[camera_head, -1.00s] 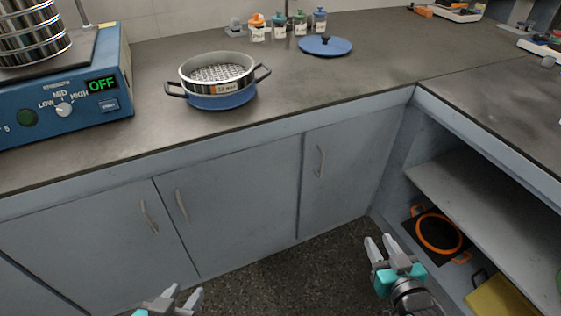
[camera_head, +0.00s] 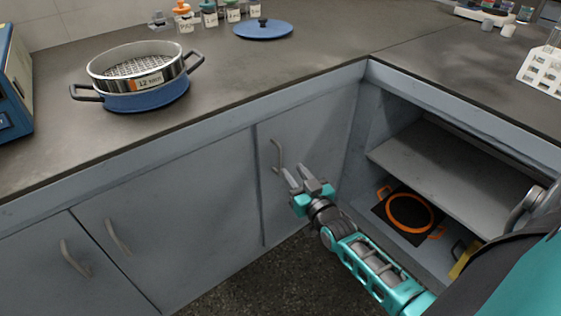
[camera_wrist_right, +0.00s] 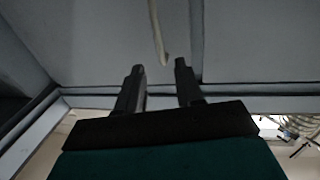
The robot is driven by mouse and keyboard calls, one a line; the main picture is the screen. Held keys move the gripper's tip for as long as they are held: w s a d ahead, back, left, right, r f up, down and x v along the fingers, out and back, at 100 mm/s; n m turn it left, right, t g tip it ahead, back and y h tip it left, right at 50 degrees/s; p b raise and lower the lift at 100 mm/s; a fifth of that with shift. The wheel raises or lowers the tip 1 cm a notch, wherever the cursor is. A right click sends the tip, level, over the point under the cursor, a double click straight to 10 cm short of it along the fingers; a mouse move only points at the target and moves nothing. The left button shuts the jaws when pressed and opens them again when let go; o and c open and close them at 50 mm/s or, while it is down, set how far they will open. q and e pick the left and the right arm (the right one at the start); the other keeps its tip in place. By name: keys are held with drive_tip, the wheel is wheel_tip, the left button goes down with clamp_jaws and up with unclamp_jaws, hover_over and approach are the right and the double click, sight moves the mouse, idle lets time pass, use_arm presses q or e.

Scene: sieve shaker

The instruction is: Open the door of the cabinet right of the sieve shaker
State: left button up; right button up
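The sieve shaker (camera_head: 14,85) is a blue box cut off at the left edge of the head view. Right of it, grey cabinet doors line the front under the counter. The rightmost door (camera_head: 322,135) is shut and has a curved metal handle (camera_head: 278,155) near its left edge. My right gripper (camera_head: 298,174) is open and empty, just right of the handle's lower end in the head view. In the right wrist view, the handle (camera_wrist_right: 157,32) lies ahead of the gap between the fingertips (camera_wrist_right: 159,68), apart from them. My left gripper is out of view.
Two more shut doors with handles (camera_head: 75,258) (camera_head: 117,237) are to the left. A blue pan with a sieve (camera_head: 145,92) and a blue lid (camera_head: 263,29) stand on the counter. Open shelves (camera_head: 455,175) at right hold an orange-rimmed item (camera_head: 410,212).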

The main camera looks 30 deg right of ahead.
drive_tip(key=w+b, duration=0.2)
drive_tip(key=w, duration=0.5)
drive_tip(key=shift+w+d, duration=0.15)
drive_tip(key=shift+d, duration=0.25)
drive_tip(key=shift+c, duration=0.2)
clamp_jaws()
idle(0.8)
